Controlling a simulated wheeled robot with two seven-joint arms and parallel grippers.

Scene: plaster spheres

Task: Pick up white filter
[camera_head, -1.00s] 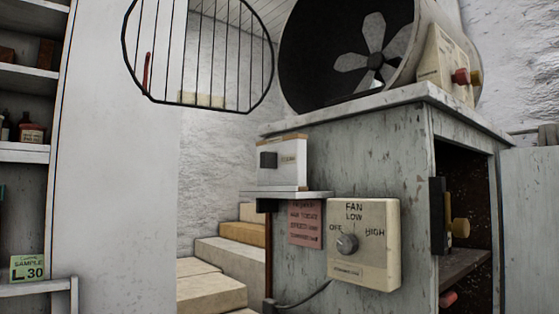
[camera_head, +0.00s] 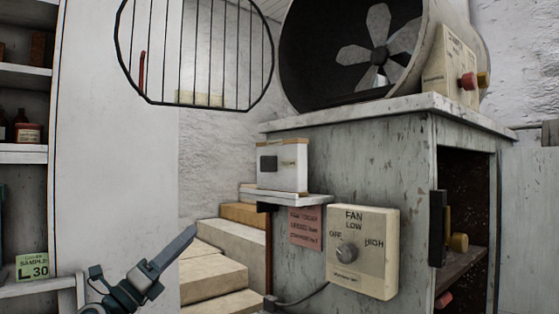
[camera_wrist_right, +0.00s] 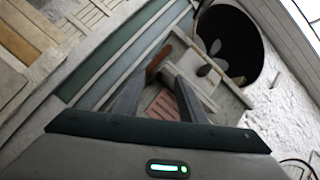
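A white box-shaped filter (camera_head: 282,166) with a dark square on its front and a tan top edge stands upright on a small white shelf (camera_head: 315,198) on the cabinet's side. My right gripper (camera_head: 190,233) is at the lower left of the head view, seen edge-on, left of the filter and lower in the picture, apart from it. The right wrist view shows its two fingers (camera_wrist_right: 158,98) spread with nothing held between them. I cannot make out the filter surely in that view. My left gripper is not in view.
A large fan drum (camera_head: 350,50) sits on the grey cabinet (camera_head: 350,150). A fan control box (camera_head: 363,252) is below the filter's shelf. A barred round grille (camera_head: 195,50) is at upper left. Stone steps (camera_head: 215,262) lie behind my gripper; side shelves (camera_head: 25,155) are at left.

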